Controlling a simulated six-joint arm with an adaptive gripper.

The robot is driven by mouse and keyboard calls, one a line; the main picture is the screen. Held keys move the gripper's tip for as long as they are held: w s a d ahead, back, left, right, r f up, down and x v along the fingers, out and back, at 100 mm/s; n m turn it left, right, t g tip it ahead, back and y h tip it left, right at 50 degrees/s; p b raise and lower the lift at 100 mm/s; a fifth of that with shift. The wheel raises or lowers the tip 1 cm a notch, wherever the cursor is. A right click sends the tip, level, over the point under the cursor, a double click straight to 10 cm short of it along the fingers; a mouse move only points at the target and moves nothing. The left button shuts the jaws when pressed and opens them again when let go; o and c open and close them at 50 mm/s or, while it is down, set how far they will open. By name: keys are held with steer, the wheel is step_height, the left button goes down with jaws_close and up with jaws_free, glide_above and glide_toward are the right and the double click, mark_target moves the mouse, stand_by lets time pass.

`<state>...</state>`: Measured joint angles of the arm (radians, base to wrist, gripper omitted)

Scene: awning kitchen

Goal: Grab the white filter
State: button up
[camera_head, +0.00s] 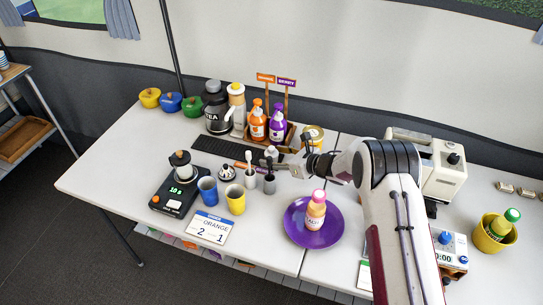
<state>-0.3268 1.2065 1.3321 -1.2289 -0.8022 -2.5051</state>
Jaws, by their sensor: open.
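My gripper (287,167) is at the middle of the white table, reaching in from the right. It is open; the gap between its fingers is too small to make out. A small white piece (271,151) shows just beyond its fingertips, close to the wooden rack. It may be the white filter, but I cannot tell for sure. A small dark grey holder with a white top (269,182) stands just in front of the fingertips, beside a similar grey one (250,179). Whether the gripper touches any of these cannot be made out.
An orange bottle (257,125) and purple bottle (277,125) stand in the rack behind. Left are a silver dripper-like piece (226,173), blue cup (208,190), yellow cup (235,198) and black scale (176,196). A purple plate (296,230) bears a bottle.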

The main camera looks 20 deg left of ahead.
steer(key=shift+x, duration=0.9)
steer(key=shift+c, duration=0.5)
steer(key=c, duration=1.2)
